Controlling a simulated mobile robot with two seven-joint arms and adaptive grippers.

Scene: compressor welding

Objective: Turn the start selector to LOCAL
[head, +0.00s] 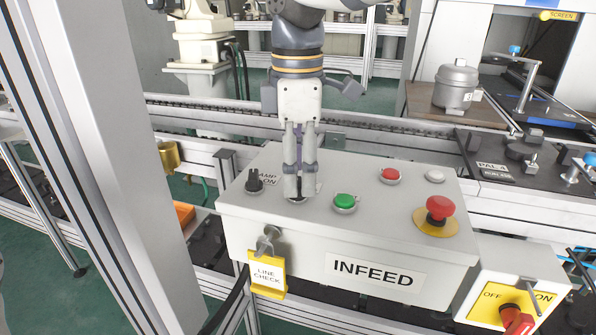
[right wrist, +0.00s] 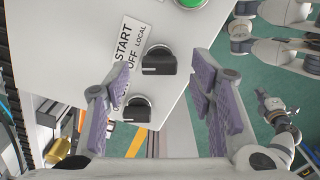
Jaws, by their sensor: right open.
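The start selector (right wrist: 158,62) is a black knob with a white line, beside a label (right wrist: 130,45) reading START, OFF and LOCAL. In the right wrist view its white line lies level, roughly towards OFF. In the head view my gripper mostly hides this knob. My right gripper (right wrist: 160,72) is open, its two purple-padded fingers on either side of the start selector; contact cannot be told. It also shows in the head view (head: 299,192), pointing down at the box top. My left gripper is not clearly in view.
The grey INFEED box (head: 325,238) also carries the lamp selector (head: 254,181) close to my fingers, a green button (head: 344,202), a red button (head: 390,176), a white button (head: 434,176) and a red emergency stop (head: 439,209).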

